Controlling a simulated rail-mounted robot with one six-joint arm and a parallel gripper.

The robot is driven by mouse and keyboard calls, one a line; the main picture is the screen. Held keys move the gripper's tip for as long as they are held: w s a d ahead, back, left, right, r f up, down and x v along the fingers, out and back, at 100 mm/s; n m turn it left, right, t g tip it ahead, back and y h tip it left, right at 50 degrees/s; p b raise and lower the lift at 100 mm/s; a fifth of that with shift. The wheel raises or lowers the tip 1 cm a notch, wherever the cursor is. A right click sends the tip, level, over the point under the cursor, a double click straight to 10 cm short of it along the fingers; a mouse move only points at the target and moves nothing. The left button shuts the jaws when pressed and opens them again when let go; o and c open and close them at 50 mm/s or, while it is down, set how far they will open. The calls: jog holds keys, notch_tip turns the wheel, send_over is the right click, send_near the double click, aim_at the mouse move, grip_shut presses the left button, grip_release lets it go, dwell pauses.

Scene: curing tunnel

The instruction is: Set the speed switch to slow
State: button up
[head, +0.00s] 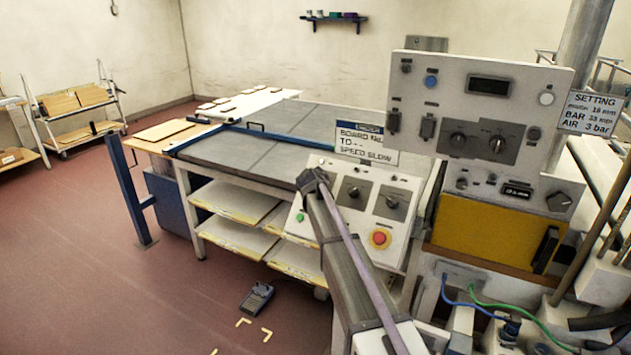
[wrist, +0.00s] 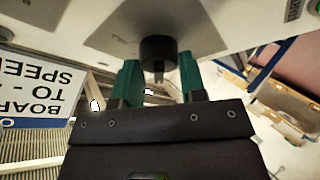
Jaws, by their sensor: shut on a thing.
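In the head view my arm covers the panel's upper left, hiding the gripped knob and fingers. A sign (head: 366,143) behind the panel reads "SPEED SLOW" on its last line.
The visible knobs (head: 353,190) and (head: 391,203) sit right of my arm, with the red emergency stop (head: 380,238) below them. A larger upright panel (head: 460,80) stands at right. A grey-topped table (head: 250,155) lies behind. A foot pedal (head: 257,297) is on the floor.

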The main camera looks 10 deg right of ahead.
jog(key=shift+d+n+y+p, duration=0.1)
jog(key=shift+n+y+p, duration=0.3)
jog(key=shift+n, duration=0.7)
jog(key=o, duration=0.9)
jog(key=p+v, duration=0.5)
jog(key=v, duration=0.6)
jog(key=shift+w+r+p, duration=0.15)
jog(key=shift+r+p, duration=0.05)
jog(key=shift+p, duration=0.1)
